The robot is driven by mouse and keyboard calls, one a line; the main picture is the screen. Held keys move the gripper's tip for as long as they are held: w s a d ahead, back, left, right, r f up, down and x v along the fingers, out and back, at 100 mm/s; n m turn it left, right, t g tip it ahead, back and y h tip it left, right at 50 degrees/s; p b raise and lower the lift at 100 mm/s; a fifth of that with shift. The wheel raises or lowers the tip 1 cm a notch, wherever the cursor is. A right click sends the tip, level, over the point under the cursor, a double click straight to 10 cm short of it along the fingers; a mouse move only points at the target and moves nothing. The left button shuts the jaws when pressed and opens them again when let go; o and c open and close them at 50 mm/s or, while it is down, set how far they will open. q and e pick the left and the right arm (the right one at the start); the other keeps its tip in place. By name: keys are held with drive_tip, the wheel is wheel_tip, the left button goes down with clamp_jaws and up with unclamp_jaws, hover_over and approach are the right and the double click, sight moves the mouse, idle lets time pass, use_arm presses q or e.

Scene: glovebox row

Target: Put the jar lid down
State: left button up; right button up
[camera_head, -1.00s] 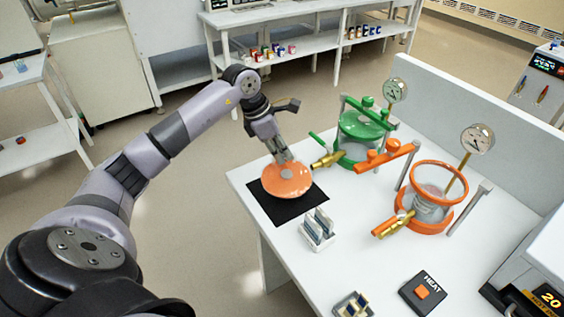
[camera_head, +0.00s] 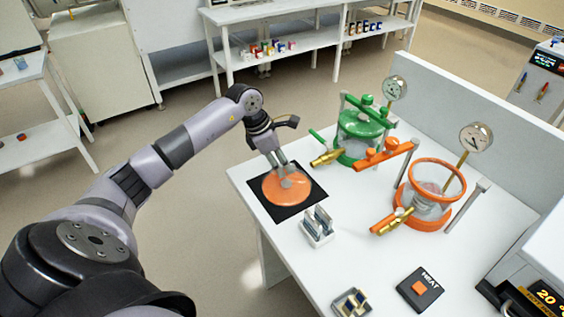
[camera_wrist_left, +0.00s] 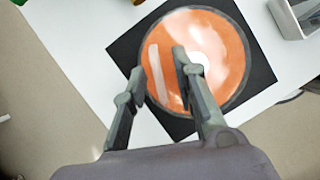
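The jar lid (camera_head: 272,196) is an orange disc with a pale knob (camera_wrist_left: 199,63). It appears to lie flat on the black square mat (camera_head: 291,214) at the table's near-left corner. My left gripper (camera_head: 284,178) is over the lid, pointing down. In the left wrist view my left gripper (camera_wrist_left: 158,66) has its fingers apart, with orange lid surface (camera_wrist_left: 215,35) showing between and beyond them. The knob shows at the right finger's outer side; I cannot tell if they touch. My right gripper is not in view.
A small rack (camera_head: 318,228) stands close to the mat. A closed green jar (camera_head: 357,135) and an open orange-rimmed jar (camera_head: 432,196) with gauges stand behind and to the right. A black HEAT pad (camera_head: 420,290) lies in front.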

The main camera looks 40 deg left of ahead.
use_arm(q)
drive_tip(key=b+v, duration=0.2)
drive_tip(key=v, duration=1)
drive_tip(key=shift+s, duration=0.1)
idle(0.4)
